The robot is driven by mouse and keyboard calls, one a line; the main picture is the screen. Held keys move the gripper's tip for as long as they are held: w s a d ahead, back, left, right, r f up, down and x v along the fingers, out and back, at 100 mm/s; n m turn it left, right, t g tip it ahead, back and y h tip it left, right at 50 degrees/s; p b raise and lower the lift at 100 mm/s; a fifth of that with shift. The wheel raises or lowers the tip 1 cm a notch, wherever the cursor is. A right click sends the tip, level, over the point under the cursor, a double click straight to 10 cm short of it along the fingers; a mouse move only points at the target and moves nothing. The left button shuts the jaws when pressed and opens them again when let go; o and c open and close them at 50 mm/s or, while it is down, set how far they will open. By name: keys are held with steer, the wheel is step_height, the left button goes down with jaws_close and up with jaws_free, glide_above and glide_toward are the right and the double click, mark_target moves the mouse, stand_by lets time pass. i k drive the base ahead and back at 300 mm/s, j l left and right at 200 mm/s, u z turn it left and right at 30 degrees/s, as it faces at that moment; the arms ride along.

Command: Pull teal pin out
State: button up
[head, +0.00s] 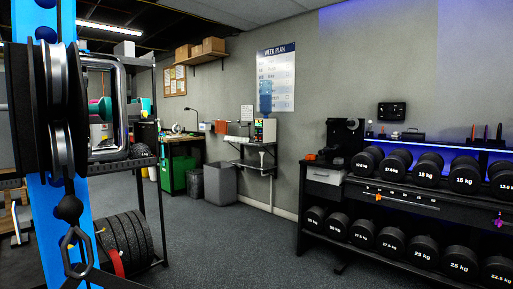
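No thing in the head view can be told for sure as the teal pin. A small teal piece with a pink end (101,109) shows at the left, behind a grey rounded frame (119,104); it is too small to tell what it is. Another teal patch (146,104) is just right of that frame. My gripper is not in view.
A blue upright (55,235) with black pulleys and a hanging carabiner (75,245) stands close at left. Weight plates (125,240) are on a rack behind it. A dumbbell rack (400,206) fills the right. Grey floor (230,245) between is clear.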

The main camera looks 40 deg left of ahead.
mark_target(104, 108)
steer(key=i, duration=1.7)
steer(key=i+u, duration=0.15)
steer(key=u, duration=0.3)
steer(key=i+u, duration=0.15)
steer(key=u, duration=0.3)
steer(key=i+l+u, duration=0.1)
steer(key=u, duration=0.35)
steer(key=l+u, duration=0.1)
steer(key=u, duration=2.4)
